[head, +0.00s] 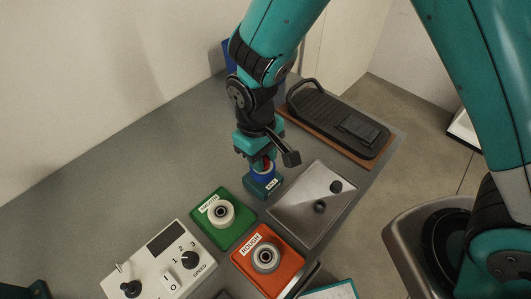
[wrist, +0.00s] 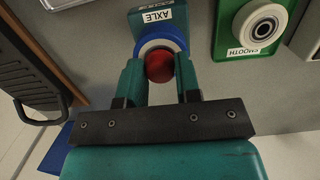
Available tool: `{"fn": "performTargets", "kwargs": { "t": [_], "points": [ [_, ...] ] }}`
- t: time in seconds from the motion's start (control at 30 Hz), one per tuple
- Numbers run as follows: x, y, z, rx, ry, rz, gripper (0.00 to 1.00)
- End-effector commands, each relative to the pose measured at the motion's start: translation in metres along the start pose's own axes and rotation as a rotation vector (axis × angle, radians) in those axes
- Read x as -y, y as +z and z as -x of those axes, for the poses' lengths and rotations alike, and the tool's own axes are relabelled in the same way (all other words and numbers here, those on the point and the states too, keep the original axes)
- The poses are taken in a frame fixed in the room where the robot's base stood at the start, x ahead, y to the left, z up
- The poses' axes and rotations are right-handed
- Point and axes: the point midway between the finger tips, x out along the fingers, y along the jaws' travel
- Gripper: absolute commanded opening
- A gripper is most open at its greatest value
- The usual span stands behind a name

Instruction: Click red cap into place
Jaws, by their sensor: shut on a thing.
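The red cap (wrist: 159,68) is a round red piece between the two teal fingers of my gripper (wrist: 160,65) in the wrist view. The fingers are shut on it. In the head view my gripper (head: 262,161) points down right over the AXLE block (head: 259,188), and the cap is mostly hidden by the fingers.
A green SMOOTH block (head: 235,231) and an orange ROUGH block (head: 284,276), each holding a wheel, stand nearer me. A metal plate with dark knobs (head: 301,222) lies to the right. A black pedal (head: 315,115) is behind. A white SPEED control box (head: 155,265) sits front left.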

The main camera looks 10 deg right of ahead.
Motion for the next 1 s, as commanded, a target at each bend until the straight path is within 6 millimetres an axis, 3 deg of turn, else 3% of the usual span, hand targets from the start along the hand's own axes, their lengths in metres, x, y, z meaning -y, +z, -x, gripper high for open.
{"fn": "performTargets", "kwargs": {
  "t": [0.33, 0.37, 0.47, 0.5, 0.8, 1.0],
  "points": [
    [0.000, 0.000, -0.003, 0.000, 0.000, 0.000, 0.09],
    [0.000, 0.000, -0.003, 0.000, 0.000, 0.000, 0.36],
    [0.000, 0.000, -0.003, 0.000, 0.000, 0.000, 0.59],
    [0.000, 0.000, -0.003, 0.000, 0.000, 0.000, 0.61],
    [0.000, -0.001, 0.000, -0.002, 0.000, 0.000, 0.61],
    [0.000, -0.002, 0.028, -0.008, 0.000, 0.000, 0.61]
  ]
}}
